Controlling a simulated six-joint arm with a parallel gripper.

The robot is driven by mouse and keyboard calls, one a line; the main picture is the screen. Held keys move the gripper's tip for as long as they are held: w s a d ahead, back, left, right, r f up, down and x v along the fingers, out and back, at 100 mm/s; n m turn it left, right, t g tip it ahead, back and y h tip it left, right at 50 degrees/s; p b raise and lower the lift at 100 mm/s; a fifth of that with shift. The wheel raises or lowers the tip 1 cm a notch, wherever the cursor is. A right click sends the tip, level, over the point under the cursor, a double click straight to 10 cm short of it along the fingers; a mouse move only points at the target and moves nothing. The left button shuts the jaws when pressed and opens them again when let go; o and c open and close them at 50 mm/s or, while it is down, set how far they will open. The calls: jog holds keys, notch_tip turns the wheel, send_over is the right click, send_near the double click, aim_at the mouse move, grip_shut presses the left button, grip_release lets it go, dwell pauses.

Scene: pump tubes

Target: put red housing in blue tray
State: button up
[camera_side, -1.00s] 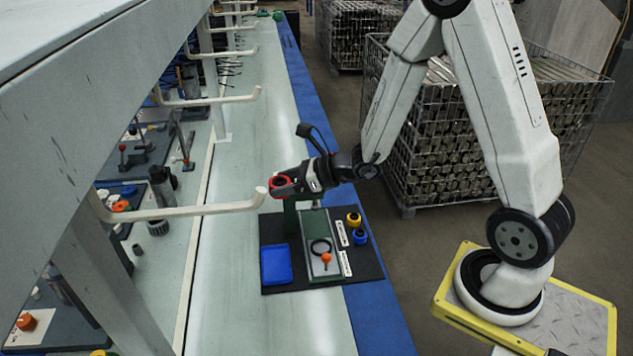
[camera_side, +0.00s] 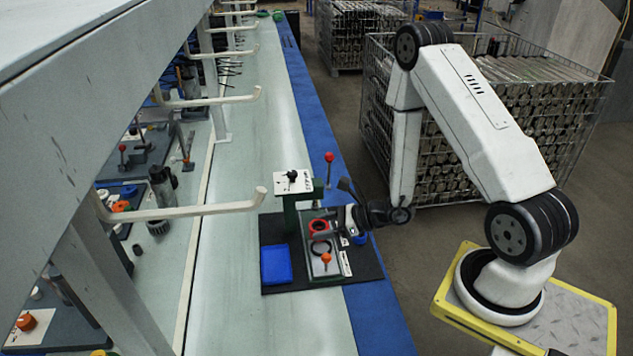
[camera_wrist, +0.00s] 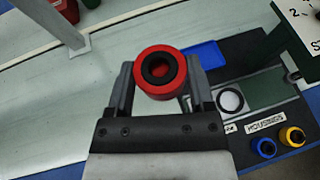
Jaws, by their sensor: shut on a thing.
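The red housing (camera_wrist: 160,73) is a round red ring with a black inner ring, held between the fingers of my gripper (camera_wrist: 160,88) in the wrist view. In the side view the red housing (camera_side: 319,226) is above the green fixture plate, and my gripper (camera_side: 330,226) reaches it from the right. The blue tray (camera_side: 277,264) lies on the black mat, to the left of and nearer than the housing. The blue tray (camera_wrist: 201,56) also shows partly behind the right finger in the wrist view. It looks empty.
The green fixture (camera_side: 318,268) carries a black ring and an orange knob. A green press stand with a white top plate (camera_side: 292,182) and a red-knobbed lever (camera_side: 329,157) stand behind. Blue and yellow housings (camera_wrist: 277,142) sit at the mat's right. A pale rack arm (camera_side: 190,210) overhangs the bench at left.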

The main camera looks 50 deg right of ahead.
jog(key=s+a+f, duration=0.2)
jog(key=s+f, duration=1)
jog(key=s, duration=0.2)
jog(key=shift+a+f, duration=0.15)
jog(key=shift+a, duration=0.25)
jog(key=shift+h, duration=0.3)
jog(key=w+f, duration=0.2)
jog(key=w, duration=0.2)
jog(key=w+f, duration=0.3)
jog(key=w, duration=0.1)
jog(key=w+f, duration=0.3)
jog(key=w, duration=0.1)
jog(key=shift+w+d+f, duration=0.15)
jog(key=shift+w+d, duration=0.1)
jog(key=shift+d, duration=0.15)
jog(key=shift+w+f, duration=0.45)
jog(key=shift+f, duration=0.05)
jog(key=shift+f, duration=0.1)
